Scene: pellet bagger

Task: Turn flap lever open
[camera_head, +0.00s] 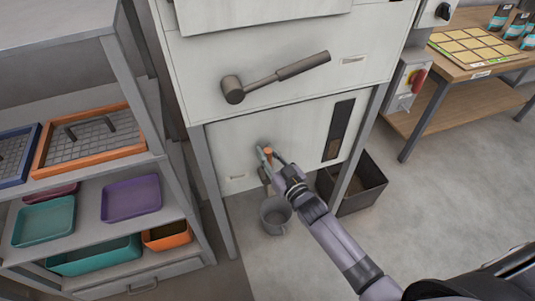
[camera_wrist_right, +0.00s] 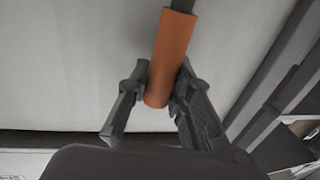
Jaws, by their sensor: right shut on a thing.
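The flap lever has an orange cylindrical handle (camera_head: 268,152), on the lower pale panel of the bagging machine. In the right wrist view the orange handle (camera_wrist_right: 172,50) sits on a dark bar at the top of the picture. My right gripper (camera_head: 271,157) reaches up to the panel from the lower right. Its two dark fingers (camera_wrist_right: 157,88) are shut on the handle's near end, one on each side. The lever's pivot is mostly hidden behind the gripper in the head view. My left gripper is not in view.
A dark lever (camera_head: 275,78) crosses the upper panel. A grey bucket (camera_head: 275,215) stands on the floor below my gripper, and a dark bin (camera_head: 358,185) stands right of it. A tray shelf (camera_head: 150,260) is at left, a wooden table (camera_head: 480,70) at upper right. Floor is clear at right.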

